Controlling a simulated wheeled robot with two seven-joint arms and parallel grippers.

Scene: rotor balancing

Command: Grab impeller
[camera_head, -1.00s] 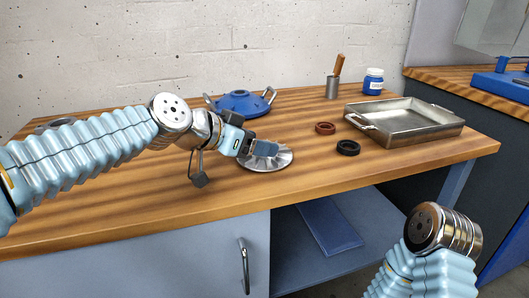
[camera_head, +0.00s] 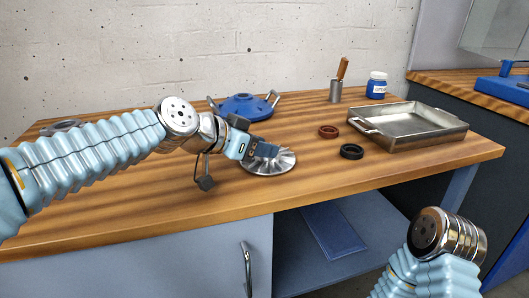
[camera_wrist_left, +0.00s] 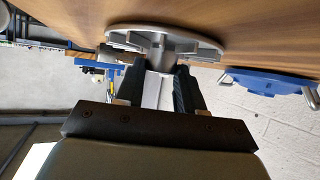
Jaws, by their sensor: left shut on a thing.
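The impeller (camera_head: 283,163) is a silvery finned disc at the front middle of the wooden table. In the left wrist view the impeller (camera_wrist_left: 205,46) shows its round plate and a central hub between my fingertips. My left gripper (camera_head: 266,150) is over the impeller and shut on its hub; in the left wrist view its dark fingers (camera_wrist_left: 163,78) close on either side of the hub. Whether the disc touches the table is hard to tell. My right arm shows at the lower right, but its gripper is out of view.
A blue round housing with handles (camera_head: 243,105) stands behind the impeller. A red ring (camera_head: 328,131) and a black ring (camera_head: 351,152) lie to the right, before a metal tray (camera_head: 408,138).

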